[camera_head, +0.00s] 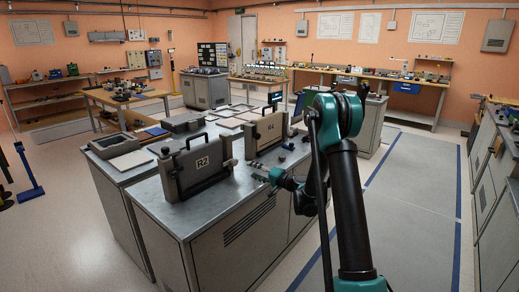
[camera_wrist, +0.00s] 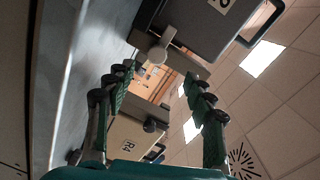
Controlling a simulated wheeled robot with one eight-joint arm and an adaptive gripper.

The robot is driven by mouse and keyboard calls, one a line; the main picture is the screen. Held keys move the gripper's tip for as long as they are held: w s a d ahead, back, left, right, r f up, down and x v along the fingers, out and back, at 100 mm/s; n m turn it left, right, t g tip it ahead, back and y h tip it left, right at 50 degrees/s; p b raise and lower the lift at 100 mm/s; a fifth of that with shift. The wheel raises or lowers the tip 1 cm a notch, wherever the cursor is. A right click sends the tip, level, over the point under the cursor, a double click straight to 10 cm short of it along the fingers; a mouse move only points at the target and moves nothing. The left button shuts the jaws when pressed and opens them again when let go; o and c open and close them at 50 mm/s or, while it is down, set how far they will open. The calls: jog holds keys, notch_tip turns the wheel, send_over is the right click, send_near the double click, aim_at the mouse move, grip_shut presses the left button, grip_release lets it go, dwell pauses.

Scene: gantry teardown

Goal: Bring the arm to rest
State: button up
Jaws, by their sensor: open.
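My gripper (camera_head: 258,172) is at the end of my teal and black arm, over the right edge of the grey metal bench (camera_head: 238,262). It is to the right of a dark case labelled R2 (camera_head: 196,165) and in front of a second case (camera_head: 266,133). In the wrist view, my gripper (camera_wrist: 160,80) has its two fingers spread apart with nothing held between them. The R2 case (camera_wrist: 205,25) is close ahead, with a round grey knob (camera_wrist: 157,53) beyond the fingertips. The case labelled R4 (camera_wrist: 122,147) is lower in that view. Contact with either case cannot be told.
An open grey tray (camera_head: 114,145) and flat panels lie at the bench's far left end. Small dark parts stand near the second case. A walkway (camera_head: 415,190) with blue lines is clear on the right. A cabinet row (camera_head: 497,165) stands at the far right.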

jog(key=s+d+r+n+g+h, duration=0.1)
jog(key=s+d+n+g+h, duration=0.15)
jog(key=s, duration=0.65)
jog(key=s+d+r+n+g+h, duration=0.1)
jog(key=s+d+h, duration=0.25)
jog(key=s, duration=0.45)
jog(key=s+d+f+g+h, duration=0.1)
jog(key=s+d+f+h, duration=0.2)
jog(key=s+d, duration=0.5)
jog(key=s+d+f+g+h, duration=0.1)
jog(key=s+d+f+h, duration=0.2)
jog(key=s+d, duration=0.6)
jog(key=s+h, duration=0.1)
jog(key=s, duration=0.7)
jog(key=shift+s+d+f+g+h, duration=0.25)
jog(key=shift+s+f+g+h, duration=0.05)
jog(key=shift+f+g+h, duration=0.1)
